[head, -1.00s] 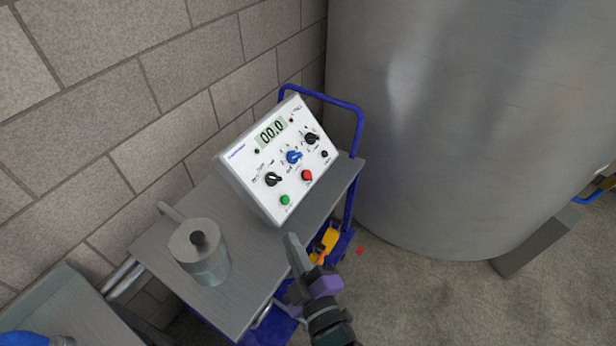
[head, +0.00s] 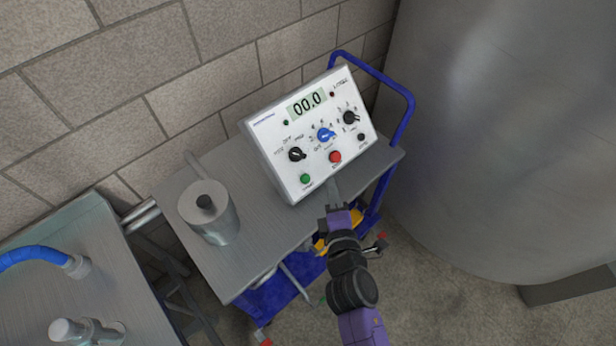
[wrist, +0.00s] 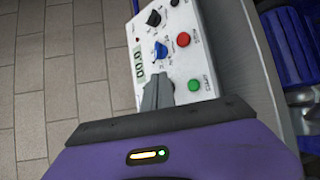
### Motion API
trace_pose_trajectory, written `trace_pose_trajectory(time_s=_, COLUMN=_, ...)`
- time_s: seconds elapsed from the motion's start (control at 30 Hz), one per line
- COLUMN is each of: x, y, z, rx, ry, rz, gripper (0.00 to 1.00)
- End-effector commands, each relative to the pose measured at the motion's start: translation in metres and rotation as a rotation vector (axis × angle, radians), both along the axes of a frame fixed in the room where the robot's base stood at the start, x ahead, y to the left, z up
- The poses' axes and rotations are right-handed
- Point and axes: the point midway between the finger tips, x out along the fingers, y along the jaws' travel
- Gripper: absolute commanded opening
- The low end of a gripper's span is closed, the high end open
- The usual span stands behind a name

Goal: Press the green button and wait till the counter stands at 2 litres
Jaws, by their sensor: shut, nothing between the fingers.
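The white control box (head: 270,150) stands on the metal top of a blue trolley. Its counter display (head: 307,104) reads 00.0. The green button (head: 306,178) is at the lower left of its sloped face, with the red button (head: 335,156) to its right. In the wrist view the green button (wrist: 194,86) and the red button (wrist: 183,39) both show clear of the fingers. My gripper (head: 333,188) is shut and empty, just in front of the box's lower edge, to the right of the green button and apart from it. The wrist view shows its closed fingers (wrist: 158,93).
A metal can with a black knob (head: 209,217) stands left of the box on the trolley top (head: 262,225). A large steel tank (head: 500,130) is at the right, a block wall (head: 120,80) behind. A blue hose (head: 35,254) lies on another table at lower left.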

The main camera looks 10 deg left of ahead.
Motion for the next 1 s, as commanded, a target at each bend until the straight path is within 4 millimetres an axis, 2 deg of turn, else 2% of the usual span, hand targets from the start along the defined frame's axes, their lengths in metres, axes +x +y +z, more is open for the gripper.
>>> trace_pose_trajectory(time_s=0.17, x=0.001, y=0.001, z=-0.002, rx=0.001, ry=-0.001, rz=0.0, gripper=0.0)
trace_pose_trajectory(time_s=0.37, x=0.007, y=0.009, z=-0.015, rx=0.002, ry=-0.001, rz=0.0, gripper=0.0)
trace_pose_trajectory(time_s=1.0, x=0.036, y=0.046, z=-0.056, rx=0.002, ry=0.0, rz=0.001, gripper=0.0)
